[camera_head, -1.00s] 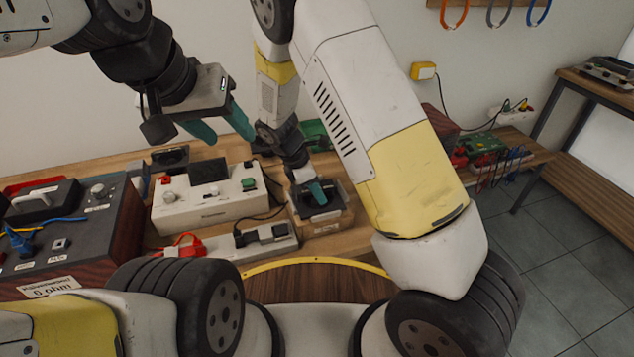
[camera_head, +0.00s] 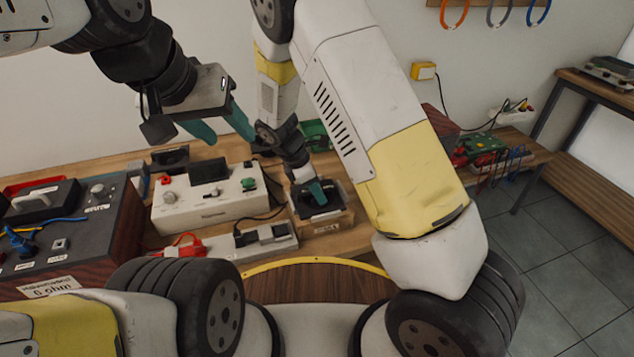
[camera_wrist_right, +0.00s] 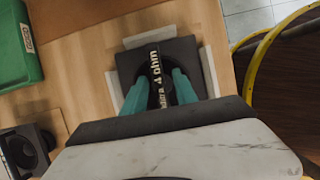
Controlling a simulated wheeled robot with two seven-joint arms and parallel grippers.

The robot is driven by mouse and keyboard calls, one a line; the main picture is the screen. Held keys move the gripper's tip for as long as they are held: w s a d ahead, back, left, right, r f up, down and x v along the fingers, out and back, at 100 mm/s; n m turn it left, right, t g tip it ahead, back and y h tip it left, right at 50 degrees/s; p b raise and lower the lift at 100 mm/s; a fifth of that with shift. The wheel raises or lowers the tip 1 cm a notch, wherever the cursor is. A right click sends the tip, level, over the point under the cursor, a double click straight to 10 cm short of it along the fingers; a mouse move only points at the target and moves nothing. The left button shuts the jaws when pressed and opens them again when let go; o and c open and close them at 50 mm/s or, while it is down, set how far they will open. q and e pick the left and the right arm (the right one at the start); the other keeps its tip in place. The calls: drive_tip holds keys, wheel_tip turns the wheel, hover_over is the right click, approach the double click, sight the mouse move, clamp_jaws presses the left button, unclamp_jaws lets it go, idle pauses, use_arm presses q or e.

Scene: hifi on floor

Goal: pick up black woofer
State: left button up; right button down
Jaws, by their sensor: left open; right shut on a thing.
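The black woofer (camera_head: 306,206) is a square black piece on a low wooden stand with a pale edge (camera_head: 325,228). My right gripper (camera_head: 318,189) is over the woofer. Its teal fingers (camera_wrist_right: 160,88) are shut on the woofer's middle part, one on each side of the labelled strip. I cannot tell whether the woofer is clear of the stand. My left gripper (camera_head: 217,126) is open and empty, high above the bench at the left.
A white control box (camera_head: 205,210) and a white power strip (camera_head: 266,243) stand left of the stand. Another black speaker (camera_head: 169,158) is behind, also in the right wrist view (camera_wrist_right: 25,150). A green case (camera_wrist_right: 18,48) lies near. A yellow-rimmed round stool (camera_head: 315,262) is in front.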

drive_tip(key=shift+a, duration=0.1)
wheel_tip(320, 180, up, 11)
drive_tip(key=shift+r, duration=0.2)
idle(0.6)
